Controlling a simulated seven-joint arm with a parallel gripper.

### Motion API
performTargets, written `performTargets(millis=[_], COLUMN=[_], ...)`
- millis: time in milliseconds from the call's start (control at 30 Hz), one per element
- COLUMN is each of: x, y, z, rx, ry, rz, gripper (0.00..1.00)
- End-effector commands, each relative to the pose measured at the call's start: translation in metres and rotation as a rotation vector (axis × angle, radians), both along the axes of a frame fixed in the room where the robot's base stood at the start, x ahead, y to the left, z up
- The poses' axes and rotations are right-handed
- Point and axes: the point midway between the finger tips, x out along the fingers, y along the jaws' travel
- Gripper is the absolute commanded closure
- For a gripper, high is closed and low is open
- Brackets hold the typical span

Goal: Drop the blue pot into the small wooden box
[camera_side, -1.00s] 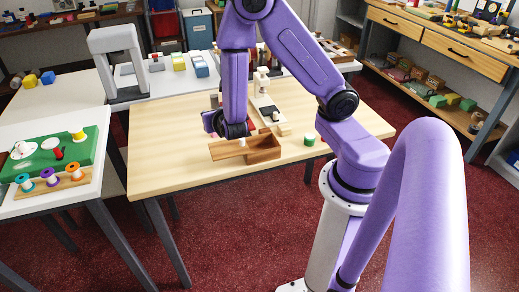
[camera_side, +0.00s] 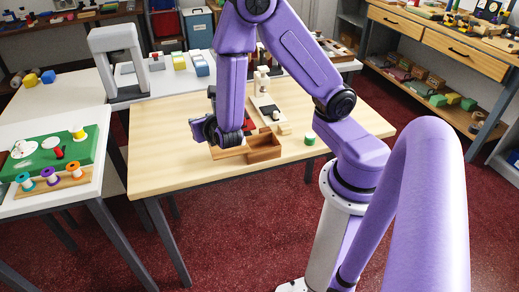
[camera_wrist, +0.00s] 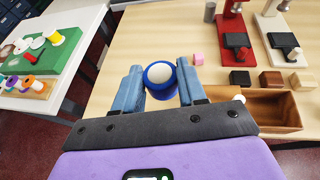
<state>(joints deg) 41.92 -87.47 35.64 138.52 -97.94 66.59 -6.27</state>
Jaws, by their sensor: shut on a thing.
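The blue pot (camera_wrist: 160,76), with a pale round top, sits between the two fingers of my gripper (camera_wrist: 160,84) in the wrist view. My gripper is shut on it. In the side view my gripper (camera_side: 220,136) hides the pot. The small wooden box (camera_side: 266,153) lies on the table just right of my gripper, and its open hollow faces up. A flat wooden board (camera_side: 230,152) extends left from the box. In the wrist view the box (camera_wrist: 283,126) is right of the pot, partly hidden by my gripper. A small white knob (camera_wrist: 240,99) shows at its left end.
A green pot (camera_side: 310,140) stands right of the box. The left of the wooden table (camera_side: 160,130) is clear.

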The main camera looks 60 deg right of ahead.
Motion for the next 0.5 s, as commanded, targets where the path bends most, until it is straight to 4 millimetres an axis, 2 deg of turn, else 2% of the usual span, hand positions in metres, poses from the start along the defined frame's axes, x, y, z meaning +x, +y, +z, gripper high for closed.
performTargets(millis=[233, 500], x=[-0.004, -0.037], y=[-0.067, -0.129], z=[0.001, -0.002], rx=[0.001, 0.0], ry=[-0.001, 0.0], rz=[-0.391, -0.882], gripper=[0.89, 0.89])
